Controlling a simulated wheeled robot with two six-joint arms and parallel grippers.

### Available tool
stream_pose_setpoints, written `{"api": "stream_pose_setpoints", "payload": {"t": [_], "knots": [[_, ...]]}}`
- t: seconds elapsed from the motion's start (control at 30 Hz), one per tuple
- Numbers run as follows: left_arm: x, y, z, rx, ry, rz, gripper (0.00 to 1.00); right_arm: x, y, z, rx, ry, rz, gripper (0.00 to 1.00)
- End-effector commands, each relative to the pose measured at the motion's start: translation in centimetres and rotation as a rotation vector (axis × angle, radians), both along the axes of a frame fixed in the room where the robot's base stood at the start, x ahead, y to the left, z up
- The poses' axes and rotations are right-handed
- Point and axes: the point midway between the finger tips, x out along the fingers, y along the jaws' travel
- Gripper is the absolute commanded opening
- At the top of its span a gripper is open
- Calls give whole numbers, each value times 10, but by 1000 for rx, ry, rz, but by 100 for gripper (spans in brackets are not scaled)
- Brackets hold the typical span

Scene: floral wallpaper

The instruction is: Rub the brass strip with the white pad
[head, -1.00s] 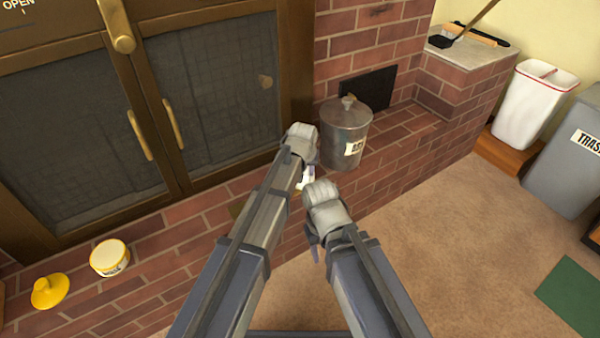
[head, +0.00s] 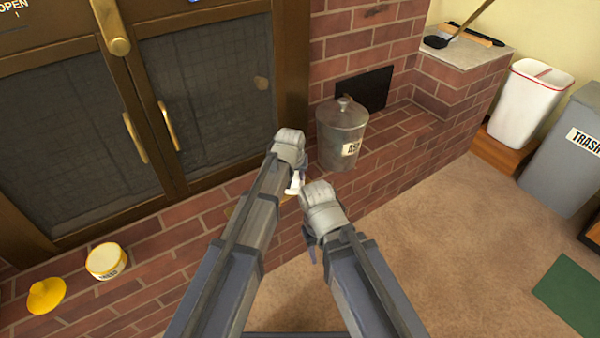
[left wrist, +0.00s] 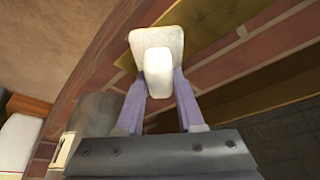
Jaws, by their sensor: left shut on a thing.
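The white pad (left wrist: 157,50) is between the two fingers of my left gripper (left wrist: 160,90), which is shut on it. In the head view a small bit of the pad (head: 294,183) shows below my left wrist. The brass strip (left wrist: 228,32) lies along the brick ledge, right by the pad in the left wrist view. I cannot tell for sure whether they touch. In the head view my left arm covers most of the strip. My right gripper (head: 312,248) hangs to the right, apart from the pad, its fingers mostly hidden by its own wrist.
A metal ash can (head: 342,135) stands on the brick ledge just right of my left wrist. A yellow tub (head: 106,261) and a yellow lid (head: 46,295) sit on the ledge at the left. Glass doors with brass handles (head: 168,125) rise behind.

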Motion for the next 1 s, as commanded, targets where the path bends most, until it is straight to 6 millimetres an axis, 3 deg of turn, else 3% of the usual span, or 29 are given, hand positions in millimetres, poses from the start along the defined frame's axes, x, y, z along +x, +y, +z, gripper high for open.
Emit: {"api": "stream_pose_setpoints", "payload": {"t": [0.63,1.0], "knots": [[-22,31,0,5,9,4,0,0,0,1,0,0,0,50],[-25,37,1,4,7,2,0,0,0,2,0,0,0,50]]}}
